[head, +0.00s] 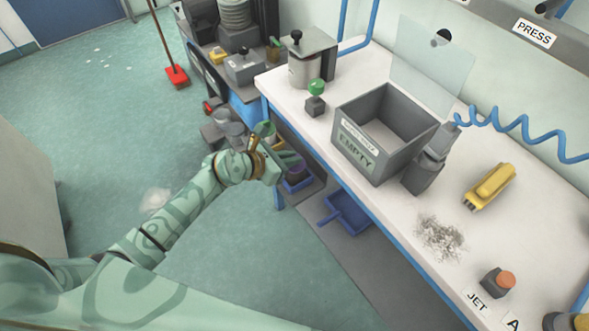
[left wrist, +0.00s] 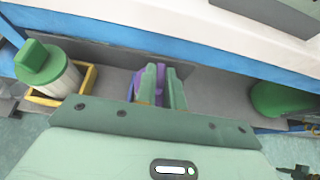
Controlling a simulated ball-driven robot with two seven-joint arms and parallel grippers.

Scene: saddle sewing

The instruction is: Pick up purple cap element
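A small dark purple piece (head: 296,173), which looks like the purple cap element, sits in a purple-blue tray (head: 293,187) on the low shelf under the bench edge. My left gripper (head: 287,161) reaches down right beside it. In the left wrist view purple shows behind and between the two green fingers (left wrist: 161,86). The fingers are close together and hide most of the purple; I cannot tell whether they touch it or grip it. My right gripper is not in view.
A green-lidded jar (left wrist: 47,70) in a yellow tray (left wrist: 88,78) stands left of the fingers, and a green rounded object (left wrist: 277,100) to the right. The white bench (head: 330,131) overhangs the shelf. A blue dustpan (head: 347,213) lies nearby. Open floor lies left.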

